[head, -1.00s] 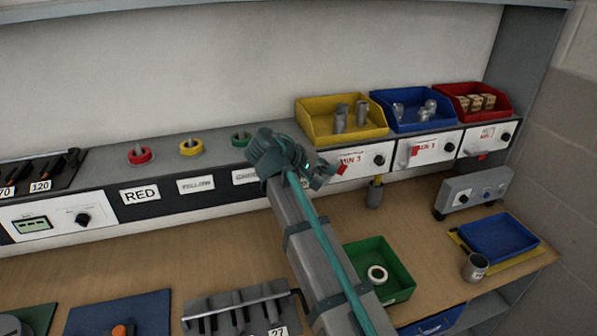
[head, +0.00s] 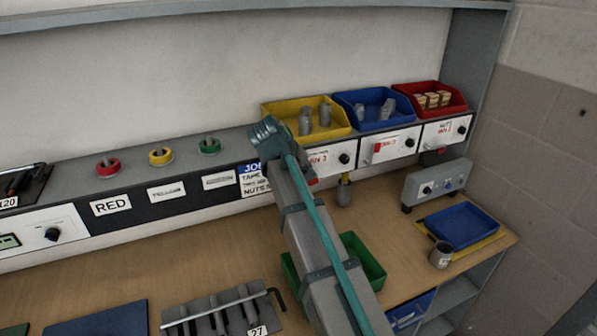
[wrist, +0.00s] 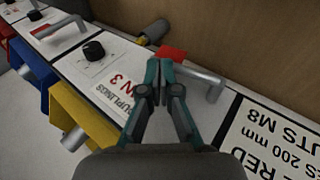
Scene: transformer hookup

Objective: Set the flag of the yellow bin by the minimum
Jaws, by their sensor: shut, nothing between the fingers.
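The yellow bin (head: 275,112) stands on the shelf with grey cylinders in it. Below it is a white label plate (wrist: 105,80) with a black knob (head: 344,158); the head view shows it reading "MIN 3". A red flag (wrist: 172,54) sticks out at the plate's lower edge; it also shows in the head view (head: 313,181). My gripper (wrist: 158,72) is shut and empty, with its fingertips right by the flag; I cannot tell whether they touch it. In the head view my arm partly hides the gripper and the plate's left end.
The blue bin (head: 345,98) and red bin (head: 405,90) stand to the right, with similar plates and red flags. A grey bar handle (wrist: 207,82) lies close beside my fingers. A grey control box (head: 437,186) and a green tray (head: 365,262) are on the bench below.

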